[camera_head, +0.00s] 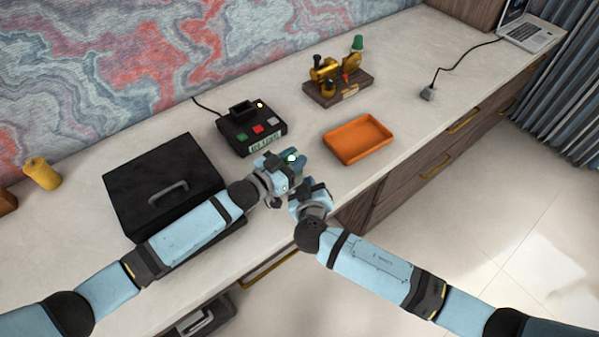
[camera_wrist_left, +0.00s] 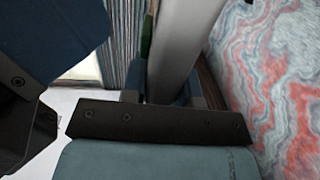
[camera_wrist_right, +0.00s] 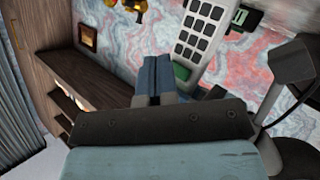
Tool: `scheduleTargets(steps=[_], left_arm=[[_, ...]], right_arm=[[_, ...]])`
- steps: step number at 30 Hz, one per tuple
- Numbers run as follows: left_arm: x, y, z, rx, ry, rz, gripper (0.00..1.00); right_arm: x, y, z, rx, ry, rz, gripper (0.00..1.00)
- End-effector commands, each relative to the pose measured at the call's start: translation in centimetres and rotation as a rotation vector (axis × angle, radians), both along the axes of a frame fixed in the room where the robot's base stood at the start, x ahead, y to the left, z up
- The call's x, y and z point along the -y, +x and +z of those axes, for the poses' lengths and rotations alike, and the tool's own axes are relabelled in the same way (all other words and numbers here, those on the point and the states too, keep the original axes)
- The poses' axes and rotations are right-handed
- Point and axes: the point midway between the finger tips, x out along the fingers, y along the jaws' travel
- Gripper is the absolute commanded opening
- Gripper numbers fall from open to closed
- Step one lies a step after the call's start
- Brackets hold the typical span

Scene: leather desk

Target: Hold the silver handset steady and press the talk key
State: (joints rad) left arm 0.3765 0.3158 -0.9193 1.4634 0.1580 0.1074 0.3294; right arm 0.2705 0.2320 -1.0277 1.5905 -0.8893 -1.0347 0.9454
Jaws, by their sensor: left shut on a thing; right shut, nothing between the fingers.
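The silver handset (camera_wrist_right: 203,36) shows its dark keypad in the right wrist view, with a green key (camera_wrist_right: 181,72) near its lower end. In the left wrist view the handset's plain grey side (camera_wrist_left: 183,45) runs up from between the fingers. My left gripper (camera_head: 290,163) is shut on the handset and holds it above the desk's front part. My right gripper (camera_head: 306,188) is shut and empty, close beside it. In the right wrist view its blue fingertips (camera_wrist_right: 154,62) are just left of the green key; I cannot tell whether they touch. The head view mostly hides the handset.
A black box (camera_head: 150,172) with a handle lies left of the grippers. A button console (camera_head: 238,139) stands behind them. An orange tray (camera_head: 358,138) and a brass model on a wooden base (camera_head: 338,92) are to the right. The desk's front edge is close below.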

Motion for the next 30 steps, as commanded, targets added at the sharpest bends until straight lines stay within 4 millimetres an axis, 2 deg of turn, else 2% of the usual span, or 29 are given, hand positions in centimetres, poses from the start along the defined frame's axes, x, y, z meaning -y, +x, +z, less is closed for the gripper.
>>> scheduleTargets(steps=[30], left_arm=[[0.01, 0.01, 0.03, 0.0, 0.0, 0.0, 0.0]], right_arm=[[-0.72, 0.79, 0.02, 0.0, 0.0, 0.0, 0.0]])
